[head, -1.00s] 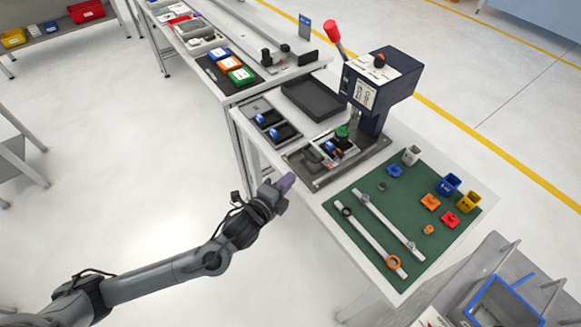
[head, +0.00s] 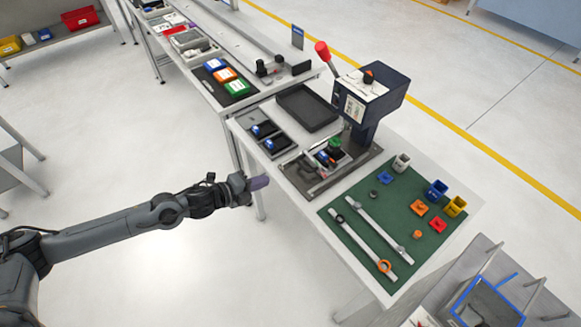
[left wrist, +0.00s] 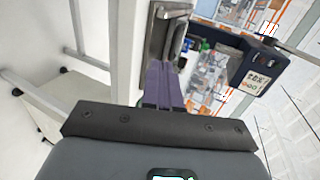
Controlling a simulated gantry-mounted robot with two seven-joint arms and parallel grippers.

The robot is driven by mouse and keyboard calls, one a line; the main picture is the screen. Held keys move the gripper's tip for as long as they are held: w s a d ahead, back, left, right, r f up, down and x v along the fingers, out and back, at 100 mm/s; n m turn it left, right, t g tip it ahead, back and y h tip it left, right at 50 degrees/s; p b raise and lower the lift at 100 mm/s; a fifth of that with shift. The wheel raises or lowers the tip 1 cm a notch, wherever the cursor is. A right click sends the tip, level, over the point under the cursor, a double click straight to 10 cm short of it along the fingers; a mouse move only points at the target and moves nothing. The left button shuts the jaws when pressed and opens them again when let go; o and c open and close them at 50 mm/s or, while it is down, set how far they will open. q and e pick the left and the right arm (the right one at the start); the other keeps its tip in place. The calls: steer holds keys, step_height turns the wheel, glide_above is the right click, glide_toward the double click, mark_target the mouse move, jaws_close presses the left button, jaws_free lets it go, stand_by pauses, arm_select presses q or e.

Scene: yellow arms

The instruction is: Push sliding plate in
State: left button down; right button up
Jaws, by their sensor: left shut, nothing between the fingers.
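The sliding plate (head: 305,171) is a grey metal piece at the front of the press base, with a small fixture on it holding dark, blue and green parts. It sits below and left of the dark blue press (head: 372,90) with its red-knobbed lever. My left gripper (head: 264,182) has purple fingers, which are shut and empty. It hangs off the front edge of the table, left of the plate and apart from it. In the left wrist view the purple fingers (left wrist: 164,72) point toward grey metal parts (left wrist: 162,35), and the press (left wrist: 262,68) stands to the right. My right gripper is not in view.
A green mat (head: 395,235) with white rails, rings and coloured blocks covers the table's near right part. Small dark trays (head: 265,133) and a larger black tray (head: 307,107) lie behind the plate. Open floor lies left of the table.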

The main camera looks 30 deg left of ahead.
mark_target(291, 175)
arm_select(q)
steer(key=x, duration=0.6)
steer(key=r+b+x, duration=0.1)
steer(key=x, duration=0.2)
steer(key=shift+w+d+f, duration=0.1)
steer(key=shift+w+d, duration=0.2)
steer(key=shift+w, duration=0.2)
steer(key=shift+w+d, duration=0.35)
steer(key=shift+w, duration=0.5)
